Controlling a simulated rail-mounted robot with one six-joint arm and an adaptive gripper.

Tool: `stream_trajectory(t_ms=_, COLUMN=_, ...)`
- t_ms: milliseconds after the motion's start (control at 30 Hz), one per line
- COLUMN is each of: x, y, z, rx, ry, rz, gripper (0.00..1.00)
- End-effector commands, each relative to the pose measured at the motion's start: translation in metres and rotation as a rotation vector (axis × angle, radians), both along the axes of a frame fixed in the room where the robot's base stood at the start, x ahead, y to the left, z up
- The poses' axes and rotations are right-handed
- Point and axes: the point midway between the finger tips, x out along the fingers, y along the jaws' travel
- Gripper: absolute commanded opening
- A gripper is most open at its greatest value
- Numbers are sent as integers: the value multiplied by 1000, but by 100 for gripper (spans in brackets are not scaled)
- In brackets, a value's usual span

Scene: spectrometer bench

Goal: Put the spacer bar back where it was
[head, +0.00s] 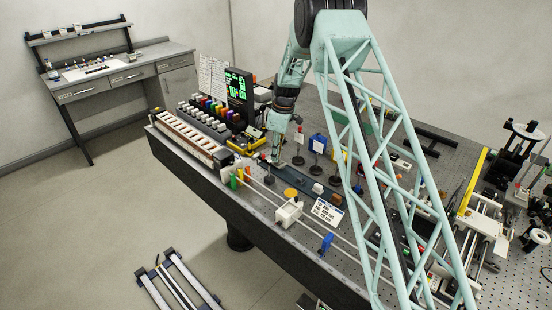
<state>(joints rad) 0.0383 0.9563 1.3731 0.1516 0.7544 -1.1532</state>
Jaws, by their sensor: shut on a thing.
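My gripper (277,157) points down over the bench, at the left end of a long dark blue strip (312,192). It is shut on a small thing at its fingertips. At this size I cannot tell whether that thing is the spacer bar, or whether it touches the bench. No other spacer bar can be made out for certain. My arm hides part of the bench to the right of the gripper.
Orange, green and yellow cylinders (240,175) stand left of my gripper. Posts on round bases, one with a blue block (318,143), stand to its right. A white block (289,213) and a printed card (327,211) are in front. A long slotted rack (190,137) lies left.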

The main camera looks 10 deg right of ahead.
Motion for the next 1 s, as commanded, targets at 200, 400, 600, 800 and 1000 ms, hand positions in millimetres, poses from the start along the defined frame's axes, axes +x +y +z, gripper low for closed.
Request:
stream_trajectory(t_ms=200, x=0, y=0, z=-15, rx=0, ry=0, rz=0, gripper=0)
stream_trajectory(t_ms=400, x=0, y=0, z=-15, rx=0, ry=0, rz=0, gripper=0)
stream_trajectory(t_ms=600, x=0, y=0, z=-18, rx=0, ry=0, rz=0, gripper=0)
stream_trajectory(t_ms=800, x=0, y=0, z=-18, rx=0, ry=0, rz=0, gripper=20)
stream_trajectory(t_ms=1000, x=0, y=0, z=-18, rx=0, ry=0, rz=0, gripper=23)
